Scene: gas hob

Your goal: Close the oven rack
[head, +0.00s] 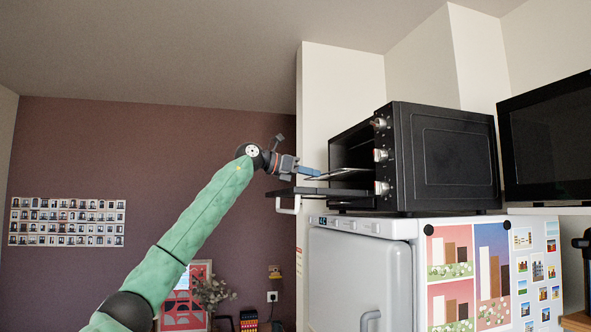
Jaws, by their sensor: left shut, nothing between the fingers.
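The black toaster oven (445,158) stands on top of a white fridge, seen from its side with its front facing left. Its door (310,191) is folded down flat, with a light handle (290,209) hanging at its outer edge. The oven rack (341,173) sticks out of the opening above the door. My left gripper (318,172) is shut and empty, with its fingertips at the outer end of the rack. I cannot tell whether they touch it. My right gripper is not in view.
The white fridge (362,270) under the oven carries pictures on its side. A dark screen (551,141) stands to the right of the oven. A white wall column (325,110) rises behind the oven. The space left of the door is clear apart from my arm.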

